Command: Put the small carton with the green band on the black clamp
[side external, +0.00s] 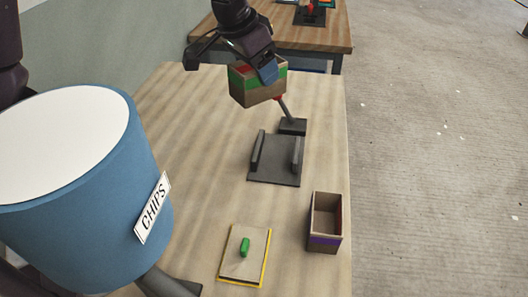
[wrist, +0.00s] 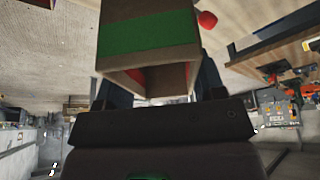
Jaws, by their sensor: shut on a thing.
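The small open carton with the green band (side external: 258,88) is held up in the air over the far part of the table. My gripper (side external: 256,62) is shut on it. In the wrist view the carton (wrist: 150,38) sits between the dark fingers, with its open end and red inside partly showing. A black block with a slanted, red-tipped lever (side external: 292,126), which looks like the clamp, stands just below and right of the carton in the side view. The lever's red tip is beside the carton's lower edge; I cannot tell whether they touch.
A dark grey plate with two upright bars (side external: 275,174) lies nearer on the table. An open carton with a purple band (side external: 325,241) and a yellow-edged board with a green handle (side external: 236,268) are at the front. A large blue CHIPS bin (side external: 110,225) stands at left.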

